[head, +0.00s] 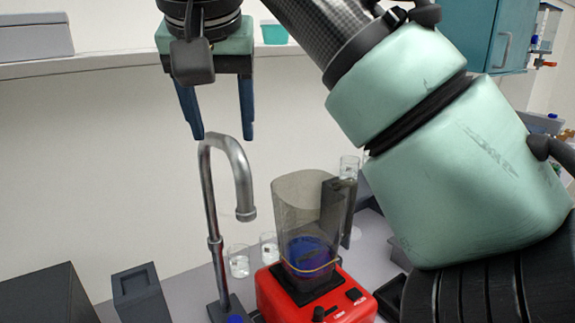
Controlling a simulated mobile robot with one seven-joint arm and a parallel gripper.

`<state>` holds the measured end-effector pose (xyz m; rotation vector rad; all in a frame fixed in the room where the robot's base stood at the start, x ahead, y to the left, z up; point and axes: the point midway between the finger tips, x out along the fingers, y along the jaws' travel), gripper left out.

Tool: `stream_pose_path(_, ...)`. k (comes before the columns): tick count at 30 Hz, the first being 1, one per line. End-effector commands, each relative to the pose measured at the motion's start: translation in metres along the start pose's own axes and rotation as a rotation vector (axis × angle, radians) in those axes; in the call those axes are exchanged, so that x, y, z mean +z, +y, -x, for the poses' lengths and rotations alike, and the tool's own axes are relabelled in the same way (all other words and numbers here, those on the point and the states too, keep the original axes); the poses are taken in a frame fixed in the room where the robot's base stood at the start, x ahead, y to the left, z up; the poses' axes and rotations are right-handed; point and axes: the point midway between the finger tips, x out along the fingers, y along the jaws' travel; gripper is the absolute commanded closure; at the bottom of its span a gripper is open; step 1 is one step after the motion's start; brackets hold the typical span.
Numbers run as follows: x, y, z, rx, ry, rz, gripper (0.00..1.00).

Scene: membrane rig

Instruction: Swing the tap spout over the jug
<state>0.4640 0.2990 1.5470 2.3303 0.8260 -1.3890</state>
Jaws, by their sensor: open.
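A silver gooseneck tap (211,215) stands left of centre on the bench. Its curved spout (242,180) points right and its mouth ends a little left of the jug. The jug (305,215) is a clear, smoky pitcher with a dark handle and some blue-purple content low inside. It sits upright on a red blender-like base (315,300). My gripper (222,137) hangs above the tap with its two dark fingers pointing down, open and apart. The fingertips are about level with the top of the spout's bend in the picture; whether they touch it I cannot tell.
Small clear glasses (238,262) stand between tap and jug, and another glass (348,168) shows behind the jug. A dark grey open box (139,293) stands left of the tap. A teal cup (274,33) is on the shelf behind. My arm covers the right side.

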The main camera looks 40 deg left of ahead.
Motion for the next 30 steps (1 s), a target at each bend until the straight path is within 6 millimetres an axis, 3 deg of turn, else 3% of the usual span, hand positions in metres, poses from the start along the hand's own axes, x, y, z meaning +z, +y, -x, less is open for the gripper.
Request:
stream_pose_path(3,0.006,0.008,0.015,0.056,-0.084,-0.036,0.39)
stream_pose_path(8,0.012,0.012,0.013,0.075,-0.119,-0.050,0.39)
stream_pose_path(30,0.024,0.019,-0.098,0.073,-0.115,-0.048,0.39)
